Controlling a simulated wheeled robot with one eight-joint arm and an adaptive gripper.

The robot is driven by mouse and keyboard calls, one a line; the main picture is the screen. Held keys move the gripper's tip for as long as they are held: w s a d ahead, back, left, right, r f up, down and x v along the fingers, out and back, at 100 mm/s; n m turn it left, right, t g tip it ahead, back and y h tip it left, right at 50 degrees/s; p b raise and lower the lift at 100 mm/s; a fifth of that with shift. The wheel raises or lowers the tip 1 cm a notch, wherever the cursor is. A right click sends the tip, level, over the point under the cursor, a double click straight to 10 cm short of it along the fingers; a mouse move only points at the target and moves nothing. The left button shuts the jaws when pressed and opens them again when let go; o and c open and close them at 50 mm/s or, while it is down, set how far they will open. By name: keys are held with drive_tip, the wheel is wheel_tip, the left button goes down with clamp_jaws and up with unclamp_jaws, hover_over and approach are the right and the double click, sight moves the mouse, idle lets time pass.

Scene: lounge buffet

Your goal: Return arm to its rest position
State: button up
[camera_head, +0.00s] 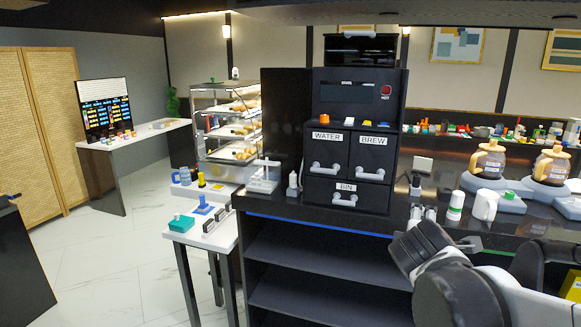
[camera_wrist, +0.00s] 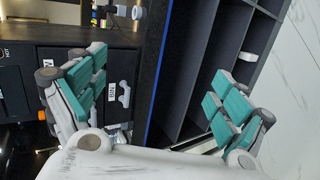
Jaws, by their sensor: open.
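My gripper (camera_wrist: 157,95) is open in the wrist view, with its two teal-padded fingers wide apart and nothing between them. The wrist view is turned on its side; behind the fingers are the dark counter front, a blue strip and shelves. In the head view my arm reaches in from the lower right, in front of the counter. There my gripper's fingers are hard to make out.
The black counter (camera_head: 300,208) carries a coffee machine (camera_head: 338,150) with WATER, BREW and BIN drawers. Two jugs (camera_head: 489,160) (camera_head: 551,166) and a green-and-white container (camera_head: 455,205) stand near my arm. A white side table (camera_head: 215,236) is left; open floor lies beyond it.

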drive_tip(key=s+a+f+m+g+y, duration=0.1)
drive_tip(key=s+a+f+m+y, duration=0.1)
drive_tip(key=s+m, duration=0.4)
drive_tip(key=s+a+f+m+g+y, duration=0.2)
drive_tip(key=s+a+f+m, duration=0.3)
drive_tip(key=s, duration=0.8)
drive_tip(key=shift+a+f+m+g+y+b, duration=0.3)
drive_tip(key=shift+f+m+y+b, duration=0.1)
drive_tip(key=shift+f+m+y, duration=0.5)
